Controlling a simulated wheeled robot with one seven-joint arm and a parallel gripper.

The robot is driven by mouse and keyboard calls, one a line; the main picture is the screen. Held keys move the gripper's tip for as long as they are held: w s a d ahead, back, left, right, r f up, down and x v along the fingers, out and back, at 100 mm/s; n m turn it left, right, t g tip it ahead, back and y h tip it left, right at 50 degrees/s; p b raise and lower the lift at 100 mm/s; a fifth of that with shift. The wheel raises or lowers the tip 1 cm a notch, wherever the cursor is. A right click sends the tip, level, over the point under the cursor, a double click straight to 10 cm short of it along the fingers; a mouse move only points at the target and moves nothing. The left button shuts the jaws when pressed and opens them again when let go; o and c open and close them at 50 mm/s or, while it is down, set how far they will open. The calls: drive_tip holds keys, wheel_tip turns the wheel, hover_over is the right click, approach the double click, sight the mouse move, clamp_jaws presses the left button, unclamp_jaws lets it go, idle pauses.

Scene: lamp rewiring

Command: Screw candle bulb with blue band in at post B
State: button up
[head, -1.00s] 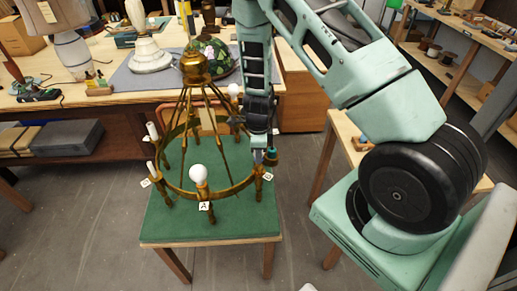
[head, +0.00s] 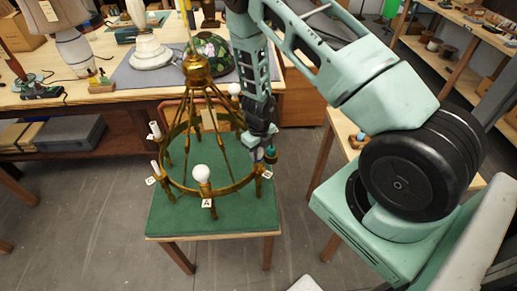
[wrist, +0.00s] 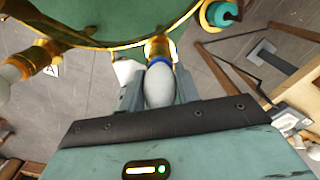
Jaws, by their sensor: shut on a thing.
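The candle bulb with the blue band (wrist: 160,84) is between the two fingers of my gripper (wrist: 159,92) in the wrist view. Its white glass points toward my palm and its blue band lies against a brass socket (wrist: 158,48). I cannot tell how deep the base sits. In the head view my gripper (head: 262,157) is down at the right front of the brass chandelier ring (head: 235,187), just above the post by the right-hand tag (head: 267,174), which looks like B. The bulb is hard to make out there.
A round white bulb (head: 201,174) stands at post A, and another (head: 234,89) at the back. White candle sleeves stand at the left. A teal fitting (head: 271,154) is close beside my gripper; it also shows in the wrist view (wrist: 222,13). The green mat (head: 212,222) is clear in front.

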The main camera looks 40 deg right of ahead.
drive_tip(key=shift+s+r+m+p, duration=0.1)
drive_tip(key=shift+r+m+p, duration=0.2)
drive_tip(key=shift+m+p, duration=0.6)
drive_tip(key=shift+f+m, duration=0.3)
drive_tip(key=m, duration=0.3)
drive_tip(key=o, duration=1.2)
drive_tip(key=shift+c, duration=0.2)
